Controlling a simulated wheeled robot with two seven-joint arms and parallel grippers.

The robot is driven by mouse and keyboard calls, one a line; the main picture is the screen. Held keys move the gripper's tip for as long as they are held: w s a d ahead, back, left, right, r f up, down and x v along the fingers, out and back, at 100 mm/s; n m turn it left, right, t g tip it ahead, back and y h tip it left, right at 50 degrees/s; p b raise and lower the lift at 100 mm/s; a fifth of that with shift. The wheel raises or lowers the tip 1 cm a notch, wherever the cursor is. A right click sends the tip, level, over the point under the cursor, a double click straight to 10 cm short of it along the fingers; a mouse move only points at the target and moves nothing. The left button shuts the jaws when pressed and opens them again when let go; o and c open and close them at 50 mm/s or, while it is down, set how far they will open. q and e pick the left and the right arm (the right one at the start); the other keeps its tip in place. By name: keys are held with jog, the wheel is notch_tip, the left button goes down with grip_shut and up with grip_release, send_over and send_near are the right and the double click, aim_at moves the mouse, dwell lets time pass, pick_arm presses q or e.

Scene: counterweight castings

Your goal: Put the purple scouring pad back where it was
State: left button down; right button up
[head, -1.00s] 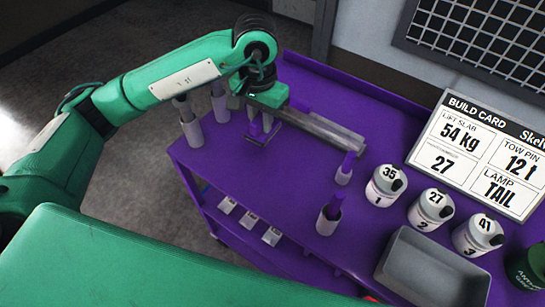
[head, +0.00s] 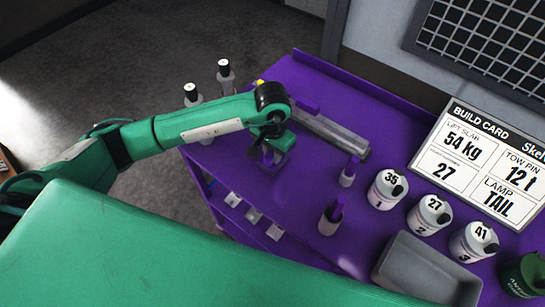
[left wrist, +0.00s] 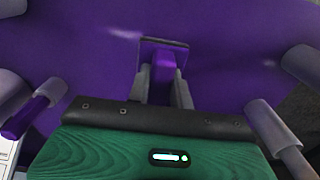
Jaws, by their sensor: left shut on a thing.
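The purple scouring pad shows in the left wrist view as a flat, dark-edged plate (left wrist: 163,43) with an upright purple grip. My left gripper (left wrist: 165,80) is shut on that grip, with one grey finger on each side. In the head view my left gripper (head: 268,156) is low over the near left part of the purple cart top (head: 310,85), and my own wrist hides most of the pad. I cannot tell whether the pad touches the cart top. My right gripper is not in view.
A grey metal bar (head: 330,133) lies just behind the gripper. Bottles (head: 225,75) stand at the cart's left end. Two purple-topped holders (head: 331,217), numbered white canisters (head: 387,189), a grey tray (head: 428,270) and a build card (head: 485,160) are to the right.

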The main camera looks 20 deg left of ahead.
aim_at(272, 160)
pick_arm(q)
notch_tip(272, 160, down, 4)
jog(key=shift+r+p, duration=0.2)
jog(key=shift+p, duration=0.4)
jog(key=shift+f, duration=0.25)
jog(key=shift+f, duration=0.1)
jog(key=shift+f+b, duration=0.15)
jog(key=shift+b, duration=0.15)
jog(key=c, duration=1.3)
grip_release()
jog(key=shift+o, duration=0.2)
